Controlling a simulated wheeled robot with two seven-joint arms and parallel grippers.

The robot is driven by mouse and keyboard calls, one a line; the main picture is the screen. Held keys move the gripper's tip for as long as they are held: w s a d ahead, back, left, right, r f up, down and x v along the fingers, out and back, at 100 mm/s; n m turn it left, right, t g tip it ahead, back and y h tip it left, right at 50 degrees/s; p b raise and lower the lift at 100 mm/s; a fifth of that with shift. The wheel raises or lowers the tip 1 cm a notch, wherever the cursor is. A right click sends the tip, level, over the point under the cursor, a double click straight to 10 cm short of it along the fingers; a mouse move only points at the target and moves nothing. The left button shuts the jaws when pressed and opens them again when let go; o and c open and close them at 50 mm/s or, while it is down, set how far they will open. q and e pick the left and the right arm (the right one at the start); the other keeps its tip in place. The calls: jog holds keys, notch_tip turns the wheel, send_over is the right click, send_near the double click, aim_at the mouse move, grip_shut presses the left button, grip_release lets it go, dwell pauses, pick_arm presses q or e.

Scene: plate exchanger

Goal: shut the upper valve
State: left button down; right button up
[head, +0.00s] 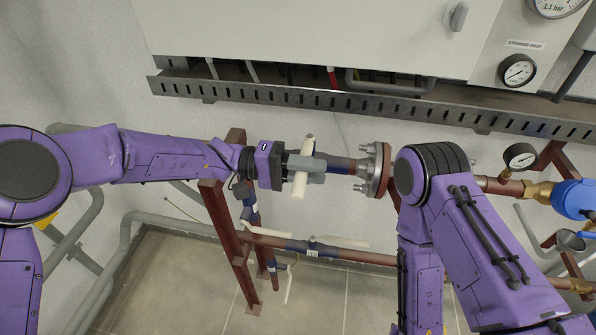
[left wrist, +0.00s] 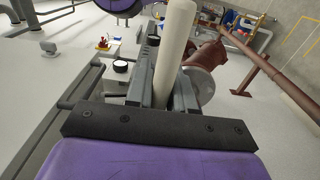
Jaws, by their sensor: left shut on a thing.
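The upper valve's cream lever handle (head: 298,188) shows on both sides of my left gripper (head: 305,169) in the head view. It lies roughly across the upper pipe (head: 338,163), which runs right to a round flange (head: 378,170). My left gripper is shut on this handle. In the left wrist view the handle (left wrist: 176,45) stands up between the gripper's fingers (left wrist: 165,85). The valve body is mostly hidden behind the gripper. My right arm comes down at the right, and its gripper is out of view.
A lower pipe (head: 375,258) with another cream lever (head: 343,240) runs below. A red-brown post (head: 226,225) stands under my left forearm. A perforated metal tray (head: 290,98) and a white cabinet (head: 300,35) are above. A gauge (head: 520,156) and blue fitting (head: 573,199) are right.

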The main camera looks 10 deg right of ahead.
pick_arm(q)
jog(key=shift+a+f+g, duration=0.1)
jog(key=shift+a+g, duration=0.05)
jog(key=shift+g, duration=0.15)
jog(key=c, duration=1.1)
grip_release()
jog(key=shift+o, duration=0.2)
jog(key=b+v, duration=0.4)
jog(key=v, duration=0.6)
jog(key=shift+w+a+r, duration=0.2)
jog(key=shift+a+r, duration=0.05)
